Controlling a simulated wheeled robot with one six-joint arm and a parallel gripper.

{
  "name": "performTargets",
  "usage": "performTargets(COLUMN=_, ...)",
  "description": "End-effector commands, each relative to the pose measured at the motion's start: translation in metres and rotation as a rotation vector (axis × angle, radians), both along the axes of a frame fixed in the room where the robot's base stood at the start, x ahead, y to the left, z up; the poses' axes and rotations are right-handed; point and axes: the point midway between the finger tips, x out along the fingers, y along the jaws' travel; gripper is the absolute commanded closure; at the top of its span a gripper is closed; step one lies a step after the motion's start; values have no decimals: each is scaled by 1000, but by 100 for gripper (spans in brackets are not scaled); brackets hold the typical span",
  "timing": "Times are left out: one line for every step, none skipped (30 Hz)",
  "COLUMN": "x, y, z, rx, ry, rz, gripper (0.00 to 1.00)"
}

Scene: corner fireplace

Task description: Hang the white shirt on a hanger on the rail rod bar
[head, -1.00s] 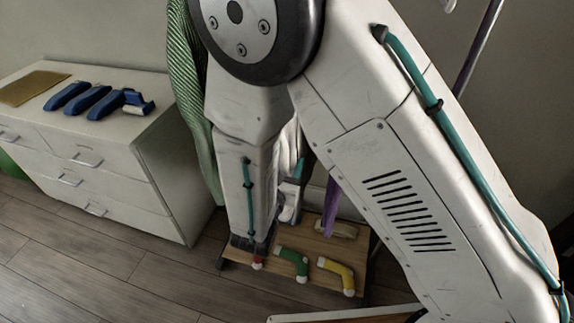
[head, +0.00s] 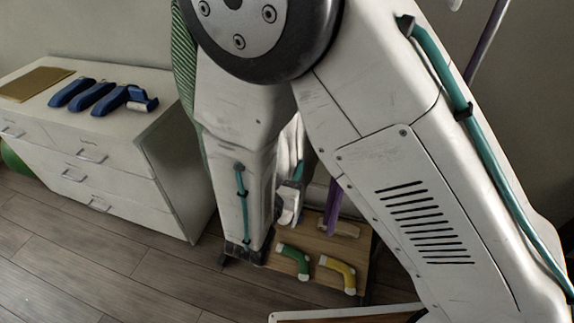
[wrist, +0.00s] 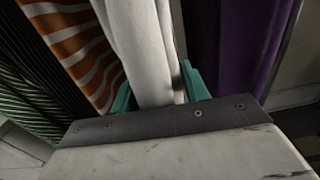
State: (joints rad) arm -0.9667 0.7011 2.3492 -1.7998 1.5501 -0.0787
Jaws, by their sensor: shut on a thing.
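The white shirt (wrist: 145,45) hangs between the two teal fingers of my gripper (wrist: 158,92) in the wrist view. The fingers are shut on it, one at each side of the white cloth. In the head view a narrow strip of white cloth (head: 288,145) shows between my arm links, above my gripper. The shirt's hanger and the rail bar above it cannot be seen. An orange garment with white stripes (wrist: 85,45) is just left of the shirt, and a purple garment (wrist: 232,45) is to its right with a gap.
Green striped clothing (wrist: 30,85) hangs at far left. A low wooden shelf (head: 318,248) holds a green sock (head: 293,260) and a yellow sock (head: 338,270). A white dresser (head: 165,150) with folded blue items (head: 95,97) stands left. A slanted pole (head: 487,42) shows upper right.

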Motion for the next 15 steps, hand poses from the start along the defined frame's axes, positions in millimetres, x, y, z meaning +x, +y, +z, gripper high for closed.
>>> performTargets(x=0, y=0, z=1, rx=0, ry=-2, rz=0, gripper=89)
performTargets(x=0, y=0, z=1, rx=0, ry=-2, rz=0, gripper=89)
performTargets(x=0, y=0, z=0, rx=0, ry=-2, rz=0, gripper=89)
performTargets(x=-1, y=1, z=0, rx=0, ry=-2, rz=1, gripper=89)
performTargets(x=-2, y=1, z=0, rx=0, ry=-2, rz=1, gripper=89)
performTargets(x=-4, y=2, z=0, rx=-1, ry=-2, rz=2, gripper=89)
performTargets(x=-6, y=3, z=0, rx=0, ry=-1, rz=3, gripper=89)
performTargets(x=-8, y=4, z=0, rx=0, ry=-1, rz=3, gripper=89)
performTargets(x=-10, y=5, z=0, rx=1, ry=-1, rz=2, gripper=89)
performTargets(x=-11, y=5, z=0, rx=1, ry=-1, rz=2, gripper=89)
performTargets(x=-13, y=6, z=0, rx=1, ry=-1, rz=2, gripper=89)
performTargets(x=-15, y=7, z=0, rx=1, ry=-1, rz=2, gripper=89)
performTargets(x=-17, y=7, z=0, rx=1, ry=-1, rz=3, gripper=89)
performTargets(x=-19, y=8, z=0, rx=1, ry=-1, rz=3, gripper=89)
performTargets(x=-21, y=9, z=0, rx=1, ry=-1, rz=2, gripper=89)
